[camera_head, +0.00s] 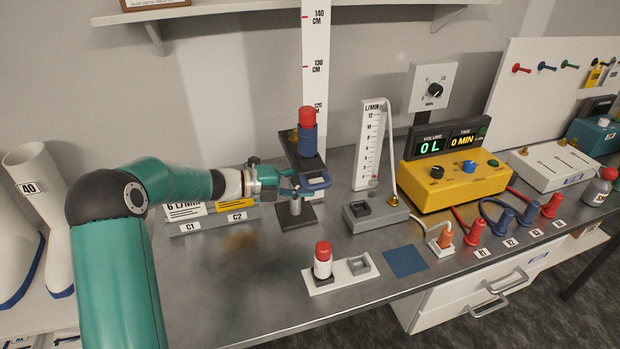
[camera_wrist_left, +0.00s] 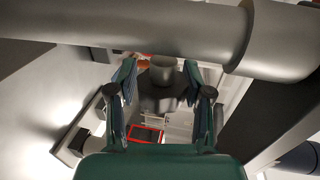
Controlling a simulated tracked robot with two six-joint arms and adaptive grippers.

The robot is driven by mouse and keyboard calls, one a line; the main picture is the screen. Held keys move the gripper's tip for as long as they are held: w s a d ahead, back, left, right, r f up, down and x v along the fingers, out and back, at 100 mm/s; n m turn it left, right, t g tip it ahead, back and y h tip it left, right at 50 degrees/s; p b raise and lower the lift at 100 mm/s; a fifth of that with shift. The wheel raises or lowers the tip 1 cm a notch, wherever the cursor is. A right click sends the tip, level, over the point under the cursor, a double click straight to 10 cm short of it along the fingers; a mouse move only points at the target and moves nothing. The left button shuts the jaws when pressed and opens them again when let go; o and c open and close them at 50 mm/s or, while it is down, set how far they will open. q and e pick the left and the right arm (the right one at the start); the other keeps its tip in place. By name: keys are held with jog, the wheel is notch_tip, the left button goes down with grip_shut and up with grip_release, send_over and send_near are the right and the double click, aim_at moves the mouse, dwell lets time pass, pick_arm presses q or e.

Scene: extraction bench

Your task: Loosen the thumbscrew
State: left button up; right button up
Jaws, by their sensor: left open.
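My left gripper (camera_head: 294,181) reaches in from the left to the stand (camera_head: 295,215) with the dark base and short grey post. It is open. In the left wrist view its two teal fingers (camera_wrist_left: 160,72) stand apart on either side of a dark grey knob-like piece (camera_wrist_left: 160,98) with a lighter round stub, probably the thumbscrew. I cannot tell whether the fingers touch it. In the head view the gripper hides this piece. My right gripper is not in view.
A red-capped blue bottle (camera_head: 307,135) stands on a dark plate (camera_head: 285,146) above the gripper. The height scale (camera_head: 315,60) rises behind. A flow meter (camera_head: 370,140) and yellow console (camera_head: 456,180) stand to the right. The front left bench is clear.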

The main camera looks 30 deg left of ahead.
pick_arm(q)
jog(key=shift+w+d+f, duration=0.1)
jog(key=shift+w+d, duration=0.2)
jog(key=c, duration=0.8)
jog(key=shift+w+f, duration=0.1)
grip_shut()
